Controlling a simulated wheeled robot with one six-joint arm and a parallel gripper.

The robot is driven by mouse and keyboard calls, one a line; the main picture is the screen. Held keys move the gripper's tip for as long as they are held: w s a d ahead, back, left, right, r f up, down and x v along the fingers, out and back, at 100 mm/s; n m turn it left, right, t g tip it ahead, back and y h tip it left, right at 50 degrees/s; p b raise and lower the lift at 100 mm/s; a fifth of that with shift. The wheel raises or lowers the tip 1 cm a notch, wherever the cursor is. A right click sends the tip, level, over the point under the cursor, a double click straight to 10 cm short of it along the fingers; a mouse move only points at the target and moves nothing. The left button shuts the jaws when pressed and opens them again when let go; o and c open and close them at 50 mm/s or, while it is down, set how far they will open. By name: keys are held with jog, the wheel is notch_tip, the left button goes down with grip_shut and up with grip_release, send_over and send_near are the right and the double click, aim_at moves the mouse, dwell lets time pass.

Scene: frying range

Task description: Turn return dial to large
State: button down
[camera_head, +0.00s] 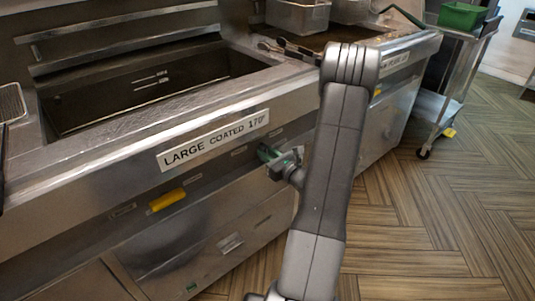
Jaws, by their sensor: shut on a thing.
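The fryer front panel carries a label reading "LARGE COATED 170" (213,140). A green dial (265,152) sticks out of the panel, to the right of and slightly below that label. My gripper (275,160) is at the green dial, shut on it, and covers part of it. My arm comes up from the bottom of the view and bends down to the panel. Small labels sit on the panel near the dial, too small to read. Which setting the dial points to cannot be told.
A yellow handle (168,200) sits on the panel to the left. An open vat (150,85) is above. Tongs (287,48) and a metal basket (297,16) lie behind. A wheeled cart (462,75) with a green bin (462,16) stands right. The wooden floor (440,220) at right is clear.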

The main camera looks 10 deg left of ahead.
jog(key=c, duration=1.3)
grip_release()
jog(key=shift+d, duration=0.1)
jog(key=v, duration=1.3)
jog(key=shift+s+d+p, duration=0.2)
jog(key=shift+s+p, duration=0.05)
jog(key=shift+p, duration=0.15)
jog(key=x, duration=1.4)
jog(key=shift+b, duration=0.4)
jog(key=shift+d, duration=0.1)
jog(key=shift+s, duration=0.1)
